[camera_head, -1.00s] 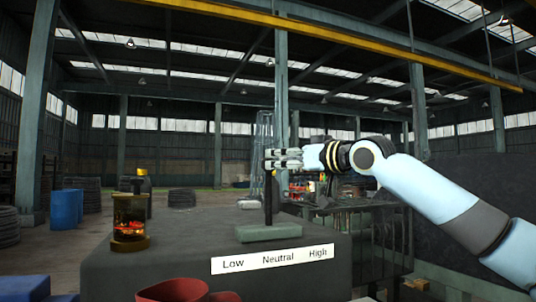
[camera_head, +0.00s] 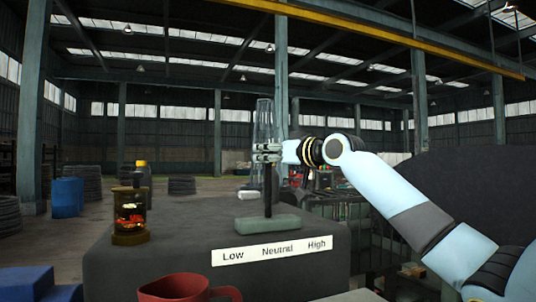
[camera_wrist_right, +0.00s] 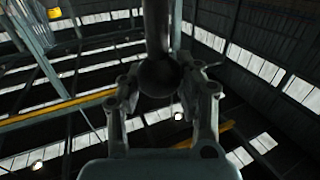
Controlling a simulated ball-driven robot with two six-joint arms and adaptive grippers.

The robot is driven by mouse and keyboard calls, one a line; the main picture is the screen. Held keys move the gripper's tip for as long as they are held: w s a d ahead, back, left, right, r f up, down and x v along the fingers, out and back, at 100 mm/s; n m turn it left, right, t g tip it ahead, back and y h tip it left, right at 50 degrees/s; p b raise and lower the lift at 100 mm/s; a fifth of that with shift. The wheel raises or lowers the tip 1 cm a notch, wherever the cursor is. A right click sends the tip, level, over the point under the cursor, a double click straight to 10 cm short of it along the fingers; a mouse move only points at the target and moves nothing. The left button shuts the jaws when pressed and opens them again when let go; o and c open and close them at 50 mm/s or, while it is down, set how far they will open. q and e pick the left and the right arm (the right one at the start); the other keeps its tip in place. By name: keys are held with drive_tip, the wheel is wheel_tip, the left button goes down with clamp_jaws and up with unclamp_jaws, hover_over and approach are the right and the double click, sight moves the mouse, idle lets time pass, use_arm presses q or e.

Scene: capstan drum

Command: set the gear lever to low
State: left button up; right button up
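The gear lever (camera_head: 267,188) is a thin dark rod standing nearly upright on a grey-green base (camera_head: 267,223). The label plate (camera_head: 272,250) below reads Low, Neutral, High from left to right; the lever stands above Neutral, slightly to its left. My right gripper (camera_head: 268,151) is at the lever's top, coming from the right. The fingers hide the top in the head view. My left gripper is not in view.
A glass-sided lantern-like jar (camera_head: 130,215) stands on the dark block (camera_head: 180,232) to the left of the lever. A red mug (camera_head: 180,288) is in front. Blue blocks (camera_head: 25,285) are at the lower left. The block top between jar and lever looks clear.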

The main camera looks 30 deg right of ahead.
drive_tip(key=c, duration=0.4)
clamp_jaws()
drive_tip(key=shift+w, duration=0.1)
drive_tip(key=shift+a, duration=0.1)
